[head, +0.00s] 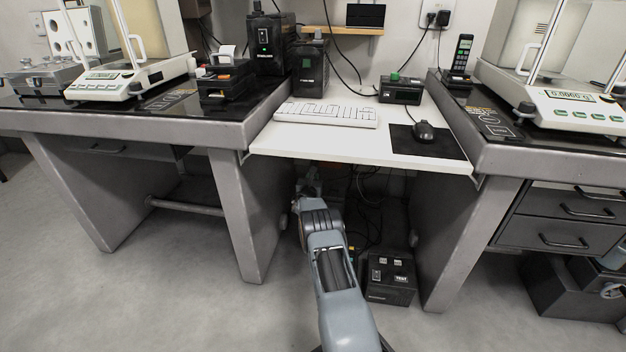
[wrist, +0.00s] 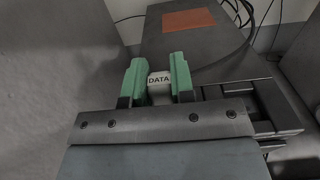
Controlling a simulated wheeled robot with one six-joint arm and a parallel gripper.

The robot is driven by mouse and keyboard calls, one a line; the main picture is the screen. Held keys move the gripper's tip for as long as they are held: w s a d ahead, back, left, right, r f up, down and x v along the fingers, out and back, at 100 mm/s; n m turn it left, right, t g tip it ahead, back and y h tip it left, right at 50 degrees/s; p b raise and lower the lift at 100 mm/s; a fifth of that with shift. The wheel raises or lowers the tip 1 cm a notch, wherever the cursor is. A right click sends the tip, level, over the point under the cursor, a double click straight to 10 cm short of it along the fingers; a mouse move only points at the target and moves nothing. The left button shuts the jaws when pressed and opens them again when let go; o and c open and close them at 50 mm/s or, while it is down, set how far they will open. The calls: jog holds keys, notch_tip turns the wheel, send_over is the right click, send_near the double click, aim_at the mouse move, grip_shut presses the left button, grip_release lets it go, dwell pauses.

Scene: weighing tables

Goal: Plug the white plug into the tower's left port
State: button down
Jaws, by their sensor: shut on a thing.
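My gripper (wrist: 158,68) is shut on a white plug (wrist: 159,86) marked DATA, held between its two green fingertips in the wrist view. A dark grey box (wrist: 165,42) with an orange patch on it lies just beyond the fingertips; it may be the tower. No port shows on it, and I cannot tell whether the plug touches it. In the head view my gripper (head: 308,186) is under the front edge of the white desk, and the plug cannot be made out there.
The white desk (head: 300,146) is above my gripper, between two grey table legs. A black box (head: 388,282) marked TEST stands on the floor to the right. Dark cables (head: 372,195) hang under the desk. Black cables (wrist: 238,22) also run behind the grey box.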

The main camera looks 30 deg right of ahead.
jog(key=shift+f, duration=0.7)
dwell(0.6)
jog(key=shift+c, duration=1.6)
grip_release()
jog(key=shift+s+a+r+p, duration=0.15)
jog(key=shift+s+a+p, duration=0.2)
jog(key=shift+p, duration=0.4)
jog(key=shift+p+v, duration=0.85)
jog(key=shift+p, duration=0.2)
jog(key=shift+p+v, duration=2.05)
jog(key=shift+v, duration=0.4)
